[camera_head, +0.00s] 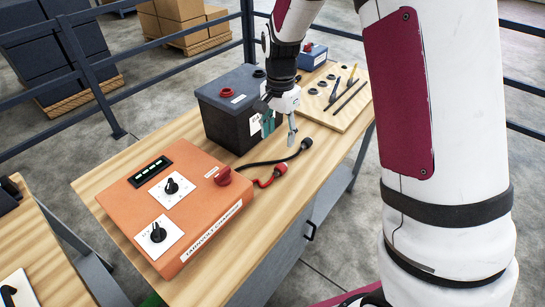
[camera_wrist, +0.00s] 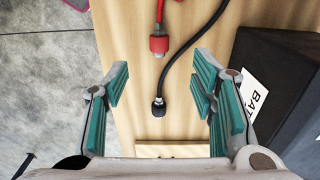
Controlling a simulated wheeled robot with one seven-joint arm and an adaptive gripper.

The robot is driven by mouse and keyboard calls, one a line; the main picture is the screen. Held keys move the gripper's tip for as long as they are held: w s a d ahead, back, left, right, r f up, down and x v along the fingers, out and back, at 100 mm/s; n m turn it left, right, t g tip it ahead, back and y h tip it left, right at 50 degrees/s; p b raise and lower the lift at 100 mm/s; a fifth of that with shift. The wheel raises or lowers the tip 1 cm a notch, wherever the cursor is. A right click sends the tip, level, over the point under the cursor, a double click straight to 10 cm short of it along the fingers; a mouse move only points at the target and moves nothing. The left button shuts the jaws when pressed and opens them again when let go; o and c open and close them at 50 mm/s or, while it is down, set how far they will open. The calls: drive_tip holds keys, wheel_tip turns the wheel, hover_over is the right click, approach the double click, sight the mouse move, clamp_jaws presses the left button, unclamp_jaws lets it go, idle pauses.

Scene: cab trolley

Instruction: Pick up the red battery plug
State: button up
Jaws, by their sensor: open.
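The red battery plug (camera_head: 279,169) lies on the wooden table top, at the end of a red cable, right of the orange charger (camera_head: 176,205). In the wrist view the red plug (camera_wrist: 158,44) lies between and beyond the fingers, with its cable running to the top edge. A black plug (camera_head: 306,144) on a black cable lies close to it; in the wrist view the black plug (camera_wrist: 159,106) is nearer my fingers. My gripper (camera_head: 279,127) is open and empty above the table, beside the dark battery (camera_head: 228,112). No finger visibly touches either plug.
The battery (camera_wrist: 285,90) stands close to the right finger in the wrist view. A wooden board (camera_head: 335,95) with dark rings and tools lies at the table's far end, near a blue box (camera_head: 312,56). Dark railings (camera_head: 85,75) run behind. The table's front right strip is clear.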

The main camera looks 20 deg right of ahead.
hover_over(279, 167)
wheel_tip(279, 167, down, 8)
drive_tip(key=shift+w+a+f+p, duration=0.1)
drive_tip(key=shift+f+p, duration=0.1)
drive_tip(key=shift+p, duration=0.1)
drive_tip(key=shift+f+p, duration=0.55)
drive_tip(key=shift+f, duration=2.2)
clamp_jaws()
